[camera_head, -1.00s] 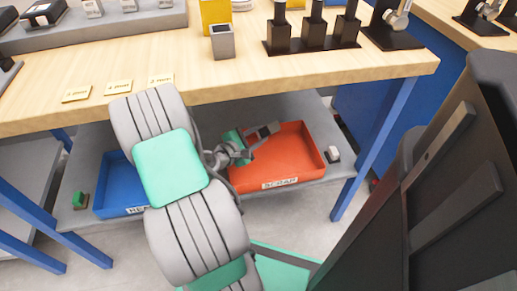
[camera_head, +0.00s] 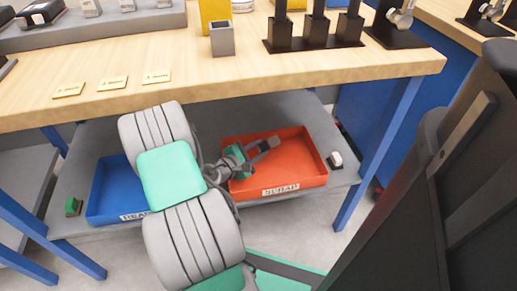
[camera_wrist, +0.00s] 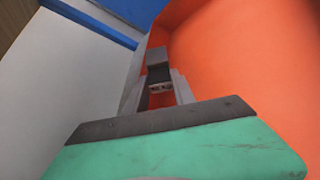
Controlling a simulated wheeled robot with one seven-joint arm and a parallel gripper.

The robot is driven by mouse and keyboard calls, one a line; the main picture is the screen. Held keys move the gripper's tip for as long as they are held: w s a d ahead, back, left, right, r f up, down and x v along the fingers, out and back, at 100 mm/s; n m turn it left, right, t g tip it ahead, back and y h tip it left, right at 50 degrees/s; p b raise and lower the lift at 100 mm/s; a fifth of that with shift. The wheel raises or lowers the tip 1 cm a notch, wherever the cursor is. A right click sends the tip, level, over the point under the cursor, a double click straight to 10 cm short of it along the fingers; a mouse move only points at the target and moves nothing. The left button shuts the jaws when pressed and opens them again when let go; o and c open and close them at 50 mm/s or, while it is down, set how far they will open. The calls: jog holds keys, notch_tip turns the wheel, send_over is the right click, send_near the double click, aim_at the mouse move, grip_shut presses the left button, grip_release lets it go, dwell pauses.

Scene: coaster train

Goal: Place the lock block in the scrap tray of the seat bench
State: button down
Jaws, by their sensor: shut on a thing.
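The scrap tray (camera_head: 316,165) is orange-red, labelled SCRAP, and sits on the lower shelf under the bench top. My gripper (camera_head: 266,146) reaches in under the bench top and is over the tray's left and middle part. In the wrist view my gripper (camera_wrist: 159,82) is shut on a small grey block, the lock block (camera_wrist: 157,54), held between the fingertips. The orange tray wall and floor (camera_wrist: 245,60) show close around and beyond it. I cannot tell whether the block touches the tray floor.
A blue tray (camera_head: 108,190) is left of the scrap tray, partly hidden by my arm. A green piece (camera_head: 72,206) and a whitish piece (camera_head: 336,159) are on the shelf at either side. The wooden bench top (camera_head: 200,92) overhangs the shelf; a blue leg (camera_head: 375,150) stands right.

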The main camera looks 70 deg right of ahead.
jog(key=c, duration=1.1)
grip_release()
jog(key=shift+o, duration=0.2)
jog(key=shift+r+p, duration=0.3)
jog(key=shift+r, duration=0.1)
jog(key=p+v, duration=0.1)
jog(key=v, duration=0.2)
jog(key=p+v, duration=0.2)
jog(key=v, duration=0.2)
jog(key=shift+r, duration=0.25)
jog(key=shift+a, duration=0.3)
